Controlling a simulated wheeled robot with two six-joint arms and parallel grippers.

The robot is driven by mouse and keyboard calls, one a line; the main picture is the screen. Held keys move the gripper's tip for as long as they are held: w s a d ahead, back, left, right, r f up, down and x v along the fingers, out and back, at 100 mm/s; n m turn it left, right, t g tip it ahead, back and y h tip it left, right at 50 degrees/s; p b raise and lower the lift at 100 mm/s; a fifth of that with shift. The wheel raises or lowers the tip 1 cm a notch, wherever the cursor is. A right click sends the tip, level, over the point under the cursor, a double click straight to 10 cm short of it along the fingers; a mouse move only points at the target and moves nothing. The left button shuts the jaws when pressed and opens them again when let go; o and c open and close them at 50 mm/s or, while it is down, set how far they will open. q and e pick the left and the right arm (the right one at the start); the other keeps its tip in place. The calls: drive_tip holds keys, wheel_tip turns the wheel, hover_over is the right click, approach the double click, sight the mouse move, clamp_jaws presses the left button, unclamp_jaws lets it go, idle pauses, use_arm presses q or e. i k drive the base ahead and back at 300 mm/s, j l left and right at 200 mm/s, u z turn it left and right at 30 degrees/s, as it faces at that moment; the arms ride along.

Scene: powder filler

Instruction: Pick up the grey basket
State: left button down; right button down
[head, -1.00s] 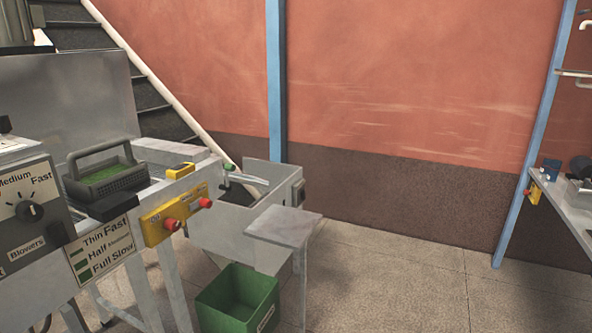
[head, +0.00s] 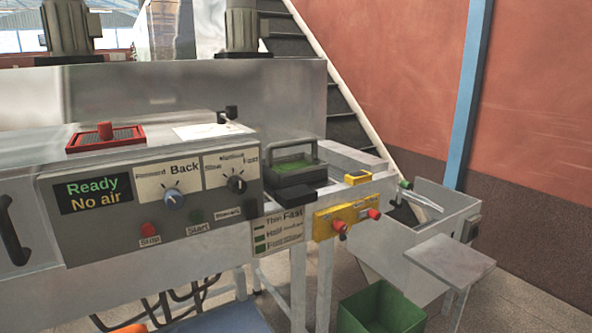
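The grey basket (head: 291,178) sits on the machine's outfeed, just right of the control panel. It has a raised handle and something green inside. A black block in front hides part of its lower side. Neither of my grippers is in view.
The control panel (head: 160,205) reads "Ready" and "No air" and has knobs and buttons. A yellow box (head: 340,219) with red buttons is on the machine's front. Stairs rise behind.

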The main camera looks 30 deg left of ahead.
sight(293, 159)
drive_tip(key=i+l+u, duration=0.1)
drive_tip(key=u, duration=0.3)
drive_tip(key=i+l+u, duration=0.1)
drive_tip(key=u, duration=0.35)
drive_tip(key=i+l+u, duration=0.1)
drive_tip(key=u, duration=0.3)
drive_tip(key=l, duration=0.1)
